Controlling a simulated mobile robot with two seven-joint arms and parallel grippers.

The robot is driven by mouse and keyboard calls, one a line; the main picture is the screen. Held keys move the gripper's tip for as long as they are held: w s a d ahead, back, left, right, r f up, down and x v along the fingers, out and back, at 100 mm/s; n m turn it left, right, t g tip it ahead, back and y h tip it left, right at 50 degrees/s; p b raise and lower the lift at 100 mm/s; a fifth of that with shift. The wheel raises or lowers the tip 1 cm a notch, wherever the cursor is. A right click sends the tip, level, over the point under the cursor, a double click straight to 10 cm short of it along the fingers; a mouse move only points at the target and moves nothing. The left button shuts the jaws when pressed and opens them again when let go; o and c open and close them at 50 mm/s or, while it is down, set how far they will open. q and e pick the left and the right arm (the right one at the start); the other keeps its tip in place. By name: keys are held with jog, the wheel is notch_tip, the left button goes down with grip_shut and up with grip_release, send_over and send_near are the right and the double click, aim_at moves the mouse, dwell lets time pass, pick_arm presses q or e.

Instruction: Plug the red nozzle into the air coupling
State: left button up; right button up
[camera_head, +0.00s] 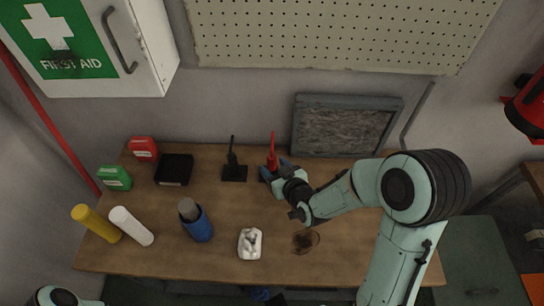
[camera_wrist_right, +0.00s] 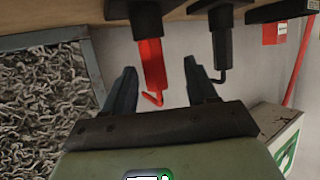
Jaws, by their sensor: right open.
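The red nozzle (camera_head: 272,147) stands upright at the back of the workbench, its lower end hidden by my right gripper (camera_head: 274,171). In the right wrist view, which is upside down, the red nozzle (camera_wrist_right: 151,64) has a bent thin tip and a black base. The open fingers of my right gripper (camera_wrist_right: 160,72) are on either side of it, with a visible gap to each. A similar black nozzle (camera_head: 232,155) stands on a black base to its left; it also shows in the wrist view (camera_wrist_right: 220,45). I cannot identify the air coupling with certainty. My left gripper is out of view.
A grey-framed panel (camera_head: 345,126) stands behind my right arm.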

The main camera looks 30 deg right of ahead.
jog(key=shift+d+p+x, duration=0.15)
jog(key=shift+p+x, duration=0.05)
jog(key=shift+x, duration=1.15)
jog(key=shift+d+p+x, duration=0.2)
jog(key=shift+x, duration=1.15)
jog(key=shift+s, duration=0.1)
grip_shut()
